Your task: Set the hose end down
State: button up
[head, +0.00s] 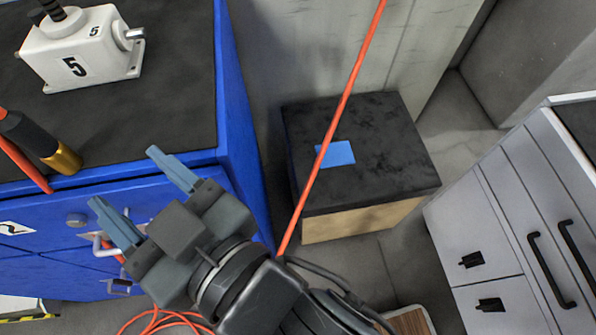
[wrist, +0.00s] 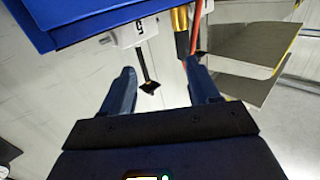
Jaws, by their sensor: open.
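In the wrist view the brass part (wrist: 179,33) appears at the top, beyond the right finger. My gripper (head: 130,180) is open and empty, in front of the bench's blue drawers and to the right of the hose end. The fingers appear apart from it. The hose's full run is partly hidden by my arm.
A white screw jack marked 5 (head: 82,50) stands on the bench. A taut orange hose (head: 335,115) crosses in front of a black-topped box (head: 395,165) with a blue patch. A grey drawer cabinet (head: 510,225) stands at right. Orange hose (head: 165,322) lies coiled on the floor.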

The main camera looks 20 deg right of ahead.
jog(key=s+d+f+m+h, duration=0.25)
jog(key=d+f, duration=0.45)
jog(key=d, duration=0.4)
jog(key=s+d+f+m+h, duration=0.2)
jog(key=s+d+m+h, duration=0.3)
jog(key=s+d, duration=1.2)
jog(key=d+h, duration=0.3)
jog(key=shift+d+f+t, duration=0.25)
jog(key=shift+d+t, duration=0.05)
jog(key=shift+t, duration=0.1)
